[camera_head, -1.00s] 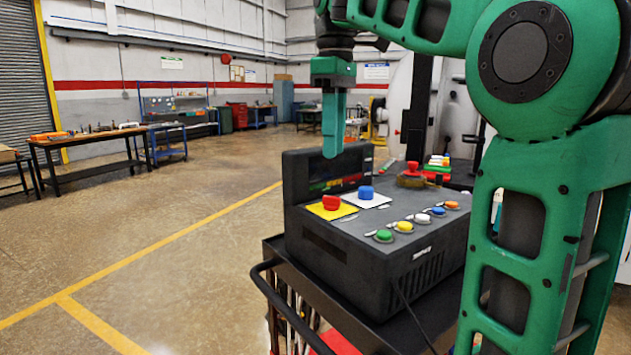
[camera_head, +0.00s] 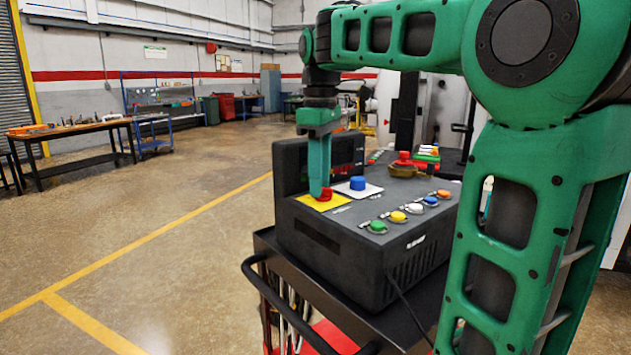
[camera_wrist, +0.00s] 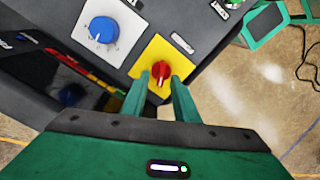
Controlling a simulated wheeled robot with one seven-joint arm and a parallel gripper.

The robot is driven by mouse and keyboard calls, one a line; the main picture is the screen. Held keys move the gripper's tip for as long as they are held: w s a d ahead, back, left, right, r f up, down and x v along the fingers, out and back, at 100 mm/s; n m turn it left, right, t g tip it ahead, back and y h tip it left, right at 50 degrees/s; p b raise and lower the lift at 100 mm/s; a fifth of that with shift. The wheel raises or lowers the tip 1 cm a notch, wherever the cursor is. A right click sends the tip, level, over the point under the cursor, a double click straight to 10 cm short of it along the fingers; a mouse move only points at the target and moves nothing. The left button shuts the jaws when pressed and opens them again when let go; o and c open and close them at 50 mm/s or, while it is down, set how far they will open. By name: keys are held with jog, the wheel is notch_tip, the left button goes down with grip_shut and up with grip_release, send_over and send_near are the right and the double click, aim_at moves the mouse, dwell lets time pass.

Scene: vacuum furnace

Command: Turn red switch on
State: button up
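In the wrist view the red switch (camera_wrist: 161,68) shows a raised grip bar. My gripper (camera_head: 319,192) points down at the switch, its fingers partly covering it in the head view. In the wrist view my gripper (camera_wrist: 160,77) has its two green fingers apart, one on each side of the knob, with small gaps visible. Contact cannot be told.
A blue knob (camera_head: 357,183) on a white plate stands right beside the red one. Green (camera_head: 377,227), yellow, white, blue and orange buttons line the box front. A red emergency-type button (camera_head: 404,158) is farther back. The box (camera_head: 338,262) sits on a dark cart (camera_head: 262,236).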

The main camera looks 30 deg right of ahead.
jog(key=shift+f, duration=0.15)
jog(key=shift+c, duration=0.6)
grip_shut()
jog(key=shift+m, duration=0.3)
jog(key=m, duration=0.5)
jog(key=shift+w+d+m, duration=0.1)
jog(key=shift+d+m, duration=0.1)
jog(key=shift+m, duration=0.1)
jog(key=m, duration=0.5)
jog(key=shift+d+m, duration=0.15)
jog(key=shift+m, duration=0.15)
jog(key=shift+o, duration=0.6)
grip_release()
jog(key=shift+f, duration=0.1)
